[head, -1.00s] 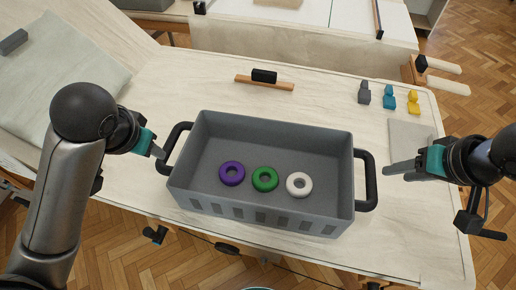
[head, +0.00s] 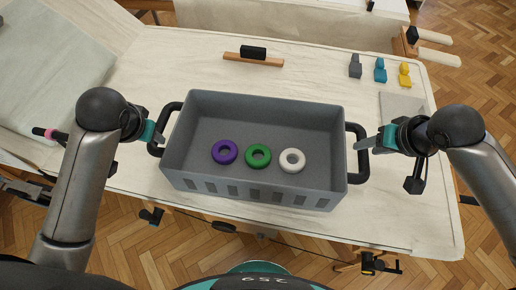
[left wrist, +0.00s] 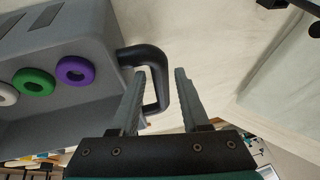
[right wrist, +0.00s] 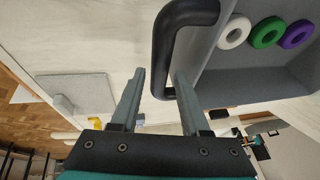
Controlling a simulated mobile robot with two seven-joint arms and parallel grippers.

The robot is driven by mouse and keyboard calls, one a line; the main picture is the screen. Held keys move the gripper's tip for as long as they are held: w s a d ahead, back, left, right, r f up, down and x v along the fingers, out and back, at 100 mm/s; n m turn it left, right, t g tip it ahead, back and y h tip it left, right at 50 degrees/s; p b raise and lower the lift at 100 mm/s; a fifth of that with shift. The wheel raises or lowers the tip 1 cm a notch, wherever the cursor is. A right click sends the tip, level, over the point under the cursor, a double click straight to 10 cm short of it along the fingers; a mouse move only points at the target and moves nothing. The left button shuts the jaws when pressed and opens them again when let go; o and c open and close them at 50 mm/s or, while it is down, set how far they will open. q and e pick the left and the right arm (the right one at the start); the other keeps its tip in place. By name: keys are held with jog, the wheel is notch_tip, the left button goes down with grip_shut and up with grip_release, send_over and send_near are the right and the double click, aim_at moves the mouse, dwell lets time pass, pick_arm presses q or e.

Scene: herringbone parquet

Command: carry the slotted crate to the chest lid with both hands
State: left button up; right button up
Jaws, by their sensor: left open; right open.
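The grey slotted crate (head: 255,195) stands upright on the pale wooden table, with a black handle at each end. It holds a purple ring (head: 224,152), a green ring (head: 258,155) and a white ring (head: 292,160). My left gripper (head: 157,141) is open at the left handle (head: 170,122); in the left wrist view its fingers (left wrist: 160,74) appear either side of the handle's bar. My right gripper (head: 368,143) is open at the right handle (head: 357,173); in the right wrist view its fingers (right wrist: 159,74) likewise flank the bar. I cannot pick out the chest lid.
Behind the crate lies a wooden bar with a black block (head: 253,53). Grey (head: 355,66), blue (head: 380,70) and yellow (head: 405,74) small pieces stand at the back right, near a grey mat (head: 402,104). A large pale green sheet (head: 50,75) covers the left side.

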pick_arm(q)
jog(key=shift+x, duration=3.55)
pick_arm(e)
jog(key=shift+x, duration=3.6)
pick_arm(q)
jog(key=shift+d, duration=0.1)
pick_arm(e)
jog(key=shift+d, duration=0.1)
pick_arm(q)
jog(key=shift+r, duration=0.1)
grip_shut()
pick_arm(e)
grip_shut()
pick_arm(q)
jog(key=shift+w, duration=0.1)
pick_arm(e)
jog(key=shift+w+r, duration=0.1)
